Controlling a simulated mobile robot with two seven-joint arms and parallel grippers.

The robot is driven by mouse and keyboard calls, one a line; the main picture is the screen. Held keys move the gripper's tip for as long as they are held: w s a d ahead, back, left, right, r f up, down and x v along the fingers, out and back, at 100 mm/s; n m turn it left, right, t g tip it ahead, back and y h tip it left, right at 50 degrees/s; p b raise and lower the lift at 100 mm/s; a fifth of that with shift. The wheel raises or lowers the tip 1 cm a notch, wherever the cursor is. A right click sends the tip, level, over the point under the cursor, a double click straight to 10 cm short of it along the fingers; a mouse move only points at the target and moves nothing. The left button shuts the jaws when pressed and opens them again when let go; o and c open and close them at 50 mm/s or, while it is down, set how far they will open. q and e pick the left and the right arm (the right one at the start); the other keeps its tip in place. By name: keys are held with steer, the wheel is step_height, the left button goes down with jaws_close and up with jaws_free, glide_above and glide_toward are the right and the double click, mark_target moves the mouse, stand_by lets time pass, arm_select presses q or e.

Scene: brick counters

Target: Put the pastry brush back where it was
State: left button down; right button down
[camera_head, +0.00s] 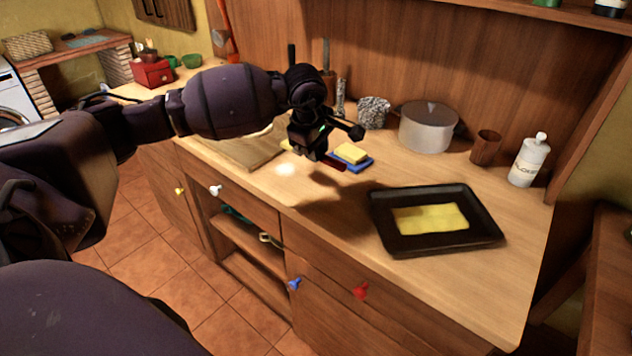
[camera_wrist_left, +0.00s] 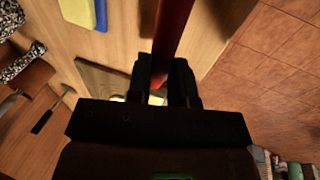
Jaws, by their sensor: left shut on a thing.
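My left gripper (camera_head: 318,157) is over the counter, shut on a dark red bar-like thing that looks like the handle of the pastry brush (camera_head: 336,166). In the left wrist view the red handle (camera_wrist_left: 172,32) runs up between the two fingers (camera_wrist_left: 165,85) and out of the top of the picture. The bristles cannot be made out in either view. The gripper is just left of a yellow and blue sponge pair (camera_head: 351,154). My right gripper is not in view.
A black tray (camera_head: 383,237) with a yellow sheet (camera_head: 430,218) lies on the counter's right part. A pot (camera_head: 428,130), wooden cup (camera_head: 485,148) and white bottle (camera_head: 529,162) stand along the back. A cutting board (camera_head: 245,152) lies left. The counter between gripper and tray is clear.

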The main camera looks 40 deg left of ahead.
mark_target(317, 190)
arm_select(q)
steer(key=shift+f, duration=4.7)
steer(key=shift+b, duration=0.3)
steer(key=shift+f, duration=0.15)
steer(key=c, duration=1)
jaws_free()
